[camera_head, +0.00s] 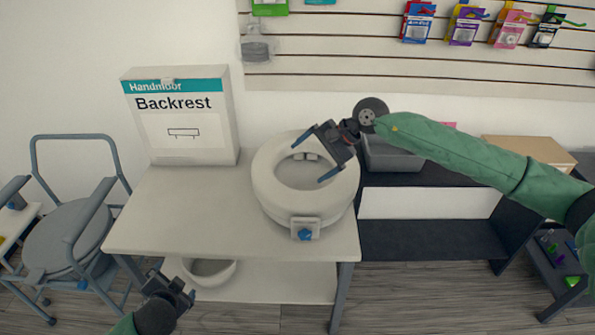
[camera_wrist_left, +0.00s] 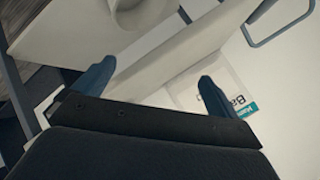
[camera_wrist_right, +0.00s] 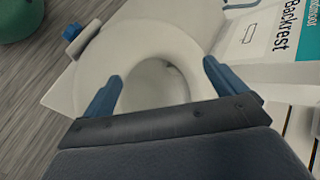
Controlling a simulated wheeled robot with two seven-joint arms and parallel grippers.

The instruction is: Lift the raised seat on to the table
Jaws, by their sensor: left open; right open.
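A white raised seat (camera_head: 275,205), a thick ring with a blue-knobbed bracket at its front, rests on the white table (camera_head: 150,215) at its right end. My right gripper (camera_head: 313,160) is open above the ring's right side; I cannot tell whether it touches. The ring shows beyond its fingers in the right wrist view (camera_wrist_right: 150,40). A second white seat-like ring (camera_head: 210,280) is partly hidden on the lower shelf. My left gripper (camera_head: 178,286) is open and empty, low near the table's front left. The left wrist view shows a white rounded piece (camera_wrist_left: 130,12) at its top.
A Backrest box (camera_head: 180,118) stands at the table's back left. A grey commode chair (camera_head: 70,235) is at the left. A dark shelf unit (camera_head: 430,235) with a grey bin (camera_head: 390,158) stands right of the table. The table's front left is clear.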

